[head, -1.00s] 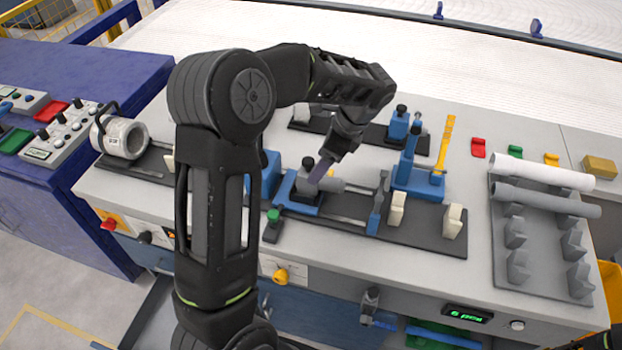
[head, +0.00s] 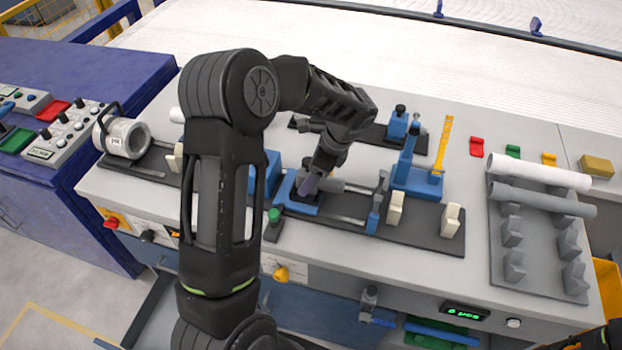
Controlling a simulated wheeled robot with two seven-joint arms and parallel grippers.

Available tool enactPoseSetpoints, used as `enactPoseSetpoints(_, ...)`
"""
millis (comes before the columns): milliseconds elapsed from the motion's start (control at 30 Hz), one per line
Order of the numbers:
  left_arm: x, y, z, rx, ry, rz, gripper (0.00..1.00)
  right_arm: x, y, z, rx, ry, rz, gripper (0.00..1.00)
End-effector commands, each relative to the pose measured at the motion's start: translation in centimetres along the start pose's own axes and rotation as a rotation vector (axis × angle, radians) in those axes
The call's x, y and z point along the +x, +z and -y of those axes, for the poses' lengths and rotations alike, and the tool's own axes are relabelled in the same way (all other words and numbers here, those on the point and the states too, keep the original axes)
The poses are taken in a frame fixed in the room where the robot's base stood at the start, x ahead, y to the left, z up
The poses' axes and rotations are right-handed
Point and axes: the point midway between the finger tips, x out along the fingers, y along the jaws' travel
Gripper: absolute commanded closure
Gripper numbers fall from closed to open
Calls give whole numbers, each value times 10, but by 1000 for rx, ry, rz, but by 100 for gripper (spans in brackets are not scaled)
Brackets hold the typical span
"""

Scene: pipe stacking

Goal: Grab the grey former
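A grey former (head: 331,186), a short rounded grey piece, sits in a blue fixture (head: 281,190) in the middle of the worktop. A metal rod runs from it to a blue upright at the right. My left gripper (head: 309,184) points down at the former's left part and overlaps it in the picture. The fingers hide that part, and I cannot tell whether they touch it or how far apart they are. My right gripper is out of view.
A blue stand with a yellow strip (head: 443,143) rises to the right. A white pipe (head: 540,172) and a grey pipe (head: 535,199) lie on a grey rack. A handled metal cylinder (head: 122,138) stands left. A green-topped knob (head: 274,216) is close to my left arm.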

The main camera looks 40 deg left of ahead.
Motion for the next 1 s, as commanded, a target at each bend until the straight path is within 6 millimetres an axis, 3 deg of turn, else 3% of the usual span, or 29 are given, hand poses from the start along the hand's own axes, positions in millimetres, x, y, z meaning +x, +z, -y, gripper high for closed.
enactPoseSetpoints(400,-1,0,0,0,0,0,27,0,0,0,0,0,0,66)
enactPoseSetpoints(1000,-1,0,0,0,0,0,76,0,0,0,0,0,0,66)
